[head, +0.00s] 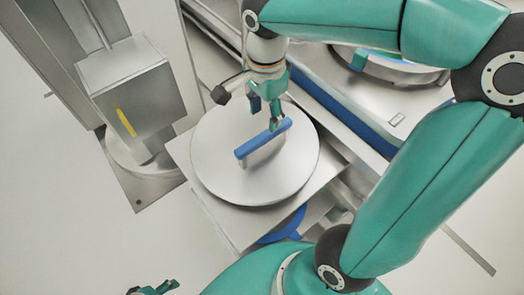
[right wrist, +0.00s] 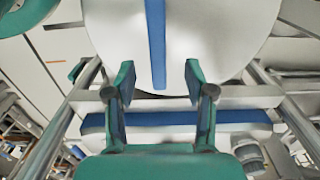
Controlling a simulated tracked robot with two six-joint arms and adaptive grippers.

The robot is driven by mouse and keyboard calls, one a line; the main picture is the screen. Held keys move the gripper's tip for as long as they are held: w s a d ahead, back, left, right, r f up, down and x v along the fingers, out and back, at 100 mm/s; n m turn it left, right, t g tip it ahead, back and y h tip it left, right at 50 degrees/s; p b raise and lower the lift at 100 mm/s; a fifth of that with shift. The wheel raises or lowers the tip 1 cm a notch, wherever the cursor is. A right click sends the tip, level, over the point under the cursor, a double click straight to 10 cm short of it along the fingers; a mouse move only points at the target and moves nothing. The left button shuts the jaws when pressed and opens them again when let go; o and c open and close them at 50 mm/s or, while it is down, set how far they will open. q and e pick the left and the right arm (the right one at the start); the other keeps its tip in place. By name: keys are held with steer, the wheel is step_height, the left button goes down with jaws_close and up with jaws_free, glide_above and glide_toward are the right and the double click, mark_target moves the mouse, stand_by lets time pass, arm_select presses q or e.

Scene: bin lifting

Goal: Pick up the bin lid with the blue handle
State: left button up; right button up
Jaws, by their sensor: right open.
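The round pale lid (head: 222,165) lies flat on a square metal stand, with its blue bar handle (head: 255,141) raised across the top. My right gripper (head: 268,115) is open over the lid, at the right part of the handle. In the right wrist view, the lid (right wrist: 215,40) fills the top and the handle (right wrist: 156,45) runs toward me. Its near end shows between the two open fingers (right wrist: 158,85); contact cannot be told. Only the tip of my left gripper (head: 152,288) shows at the bottom edge, away from the lid, and its opening is unclear.
A grey metal box on a post (head: 135,85) with a yellow mark stands at the left. Another round metal container with a blue part (head: 400,65) is at the upper right, partly behind my right arm. A blue-edged rail (head: 345,112) runs close behind the lid.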

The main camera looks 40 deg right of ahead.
mark_target(265, 134)
steer(key=f, duration=0.7)
steer(key=shift+s+a+f+p, duration=0.15)
steer(key=shift+s+p, duration=0.05)
steer(key=shift+p, duration=0.2)
steer(key=shift+f, duration=0.3)
steer(key=shift+f+b, duration=0.2)
steer(key=shift+b, duration=0.2)
jaws_close()
steer(key=shift+w, duration=0.15)
stand_by(0.4)
